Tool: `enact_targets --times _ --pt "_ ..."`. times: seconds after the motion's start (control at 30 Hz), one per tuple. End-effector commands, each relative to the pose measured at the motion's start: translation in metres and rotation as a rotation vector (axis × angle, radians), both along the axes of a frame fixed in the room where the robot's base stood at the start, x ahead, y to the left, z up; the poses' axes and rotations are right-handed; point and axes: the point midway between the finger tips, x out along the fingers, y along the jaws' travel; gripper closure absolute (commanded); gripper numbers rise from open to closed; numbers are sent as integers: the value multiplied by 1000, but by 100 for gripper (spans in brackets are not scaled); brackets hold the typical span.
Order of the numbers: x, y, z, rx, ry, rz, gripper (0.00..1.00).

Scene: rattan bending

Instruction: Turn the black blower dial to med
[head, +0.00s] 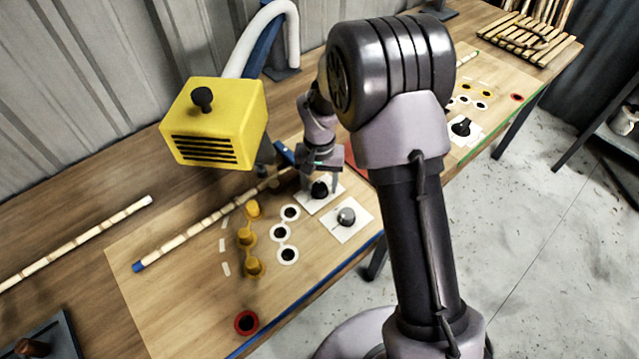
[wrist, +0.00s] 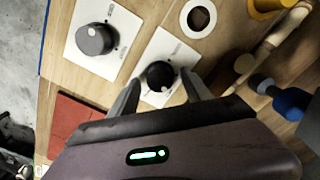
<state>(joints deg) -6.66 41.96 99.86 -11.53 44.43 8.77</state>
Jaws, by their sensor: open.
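The black blower dial (head: 319,189) sits on a white plate (head: 331,200) on the wooden board. In the wrist view the black dial (wrist: 160,76) lies between the tips of my gripper (wrist: 157,88), on its white plate (wrist: 172,46). My gripper (head: 321,190) points down over the dial with its fingers open, one on each side. I cannot tell whether the fingers touch it. The plate's printed labels are too small and blurred to read, and the dial's pointer setting is unclear.
A grey dial (head: 346,216) on its own white plate stands close by. A yellow blower box (head: 212,122) hangs to the left. Yellow pegs (head: 247,238), white rings (head: 284,232) and a rattan pole (head: 200,229) lie on the board. A red block (wrist: 80,121) is near my gripper.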

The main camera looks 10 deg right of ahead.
Motion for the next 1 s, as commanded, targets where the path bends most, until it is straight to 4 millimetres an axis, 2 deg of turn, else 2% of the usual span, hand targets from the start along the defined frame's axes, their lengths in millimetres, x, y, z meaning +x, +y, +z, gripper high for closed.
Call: enact_targets --times 0.3,0.4,0.5,0.67,1.0 --pt "1 0 107 0 -5 0 43" --pt "1 0 134 1 -4 0 43" --pt "1 0 153 -1 -3 -1 43" --pt "0 0 165 0 -1 0 43" --pt "0 0 165 0 -1 0 43"
